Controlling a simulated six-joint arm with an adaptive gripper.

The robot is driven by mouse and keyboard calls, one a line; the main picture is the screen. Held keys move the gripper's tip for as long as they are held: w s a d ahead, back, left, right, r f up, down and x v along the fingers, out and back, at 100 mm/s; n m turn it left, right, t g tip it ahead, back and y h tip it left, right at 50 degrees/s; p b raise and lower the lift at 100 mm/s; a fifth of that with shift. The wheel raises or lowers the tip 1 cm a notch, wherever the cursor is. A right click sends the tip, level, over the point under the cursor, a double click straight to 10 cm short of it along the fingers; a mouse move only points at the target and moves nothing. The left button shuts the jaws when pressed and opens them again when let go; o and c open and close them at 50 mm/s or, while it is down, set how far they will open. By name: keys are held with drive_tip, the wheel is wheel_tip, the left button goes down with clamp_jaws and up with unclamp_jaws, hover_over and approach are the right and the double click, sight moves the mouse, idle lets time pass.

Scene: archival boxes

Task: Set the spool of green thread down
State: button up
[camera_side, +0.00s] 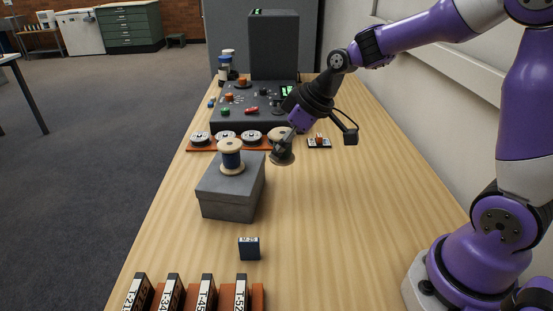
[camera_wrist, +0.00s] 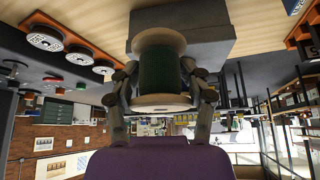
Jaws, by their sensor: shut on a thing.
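The spool of green thread (camera_wrist: 158,72) has pale wooden flanges and sits between the two fingers of my gripper (camera_wrist: 160,88) in the wrist view. My gripper is shut on it. In the side view my gripper (camera_side: 283,152) hangs over the table just right of the grey box; I cannot make out the green thread there. A spool of dark blue thread (camera_side: 231,158) stands upright on the grey box (camera_side: 228,201). The box also shows behind the held spool in the wrist view (camera_wrist: 205,28); the blue spool does not show there.
An orange rack (camera_side: 195,150) with several white-faced reels lies behind the box, before a dark control panel (camera_side: 245,119). A small dark blue box (camera_side: 249,248) and several labelled dark boxes (camera_side: 172,292) stand nearer. The table right of the grey box is clear.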

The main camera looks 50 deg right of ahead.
drive_tip(key=s+a+f+n+g+y, duration=0.1)
drive_tip(key=s+a+n+g, duration=0.1)
drive_tip(key=s+a+n, duration=0.2)
drive_tip(key=s+a+f+n+g+y, duration=0.1)
drive_tip(key=s+a+f+n+g, duration=0.1)
drive_tip(key=s+n, duration=0.5)
drive_tip(key=s+a+f+n+g+y, duration=0.1)
drive_tip(key=s+a+n+g, duration=0.2)
drive_tip(key=s+a+n, duration=0.3)
drive_tip(key=shift+s+a+f+g, duration=0.15)
drive_tip(key=shift+s+a+g, duration=0.2)
drive_tip(key=shift+s, duration=0.2)
drive_tip(key=shift+w+f, duration=0.1)
drive_tip(key=shift+f, duration=2.9)
drive_tip(key=shift+f, duration=0.15)
drive_tip(key=o, duration=1.2)
